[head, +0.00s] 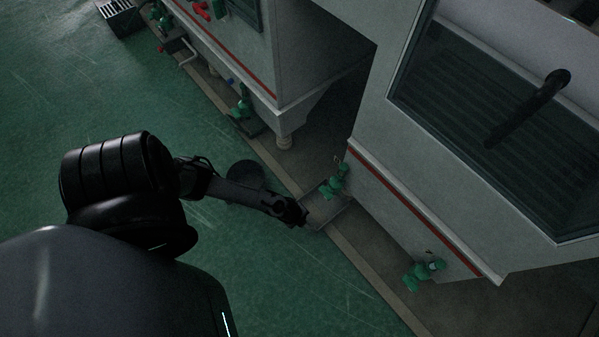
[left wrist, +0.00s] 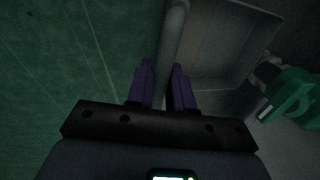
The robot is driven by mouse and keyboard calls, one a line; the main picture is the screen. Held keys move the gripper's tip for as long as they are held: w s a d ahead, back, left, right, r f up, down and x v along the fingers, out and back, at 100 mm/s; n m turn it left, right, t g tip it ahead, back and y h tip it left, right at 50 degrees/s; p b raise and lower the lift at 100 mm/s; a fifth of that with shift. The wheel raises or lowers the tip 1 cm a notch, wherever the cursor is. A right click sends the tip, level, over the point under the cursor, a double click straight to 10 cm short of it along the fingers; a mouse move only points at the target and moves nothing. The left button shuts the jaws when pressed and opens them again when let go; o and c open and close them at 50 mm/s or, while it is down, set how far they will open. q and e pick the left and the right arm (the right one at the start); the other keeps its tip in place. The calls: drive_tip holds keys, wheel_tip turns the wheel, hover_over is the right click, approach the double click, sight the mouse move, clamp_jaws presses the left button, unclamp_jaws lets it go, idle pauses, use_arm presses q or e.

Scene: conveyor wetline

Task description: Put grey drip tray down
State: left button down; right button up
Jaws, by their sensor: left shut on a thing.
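The grey drip tray (head: 325,214) is a shallow, square-cornered tray near the floor kerb, below a green valve (head: 335,184) on the machine's side. In the left wrist view the tray (left wrist: 222,45) fills the upper right, its inside facing me and looking empty. My left gripper (head: 296,211) is at the tray's left edge. In the left wrist view its purple fingers (left wrist: 164,88) are shut on the tray's near rim. I cannot tell whether the tray's underside touches the floor. My right gripper is not in view.
A second green valve (head: 422,272) sits further right along the machine, and another (head: 240,108) stands further back. The kerb (head: 365,268) runs diagonally between green floor and dark floor. A support foot (head: 284,142) stands behind. The green floor (head: 130,80) at the left is mostly clear.

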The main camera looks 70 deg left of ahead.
use_arm(q)
drive_tip(key=shift+s+d, duration=0.1)
drive_tip(key=shift+s, duration=0.15)
drive_tip(key=c, duration=1.3)
unclamp_jaws()
drive_tip(key=shift+f, duration=0.1)
drive_tip(key=shift+o, duration=1.4)
drive_tip(key=shift+w, duration=0.1)
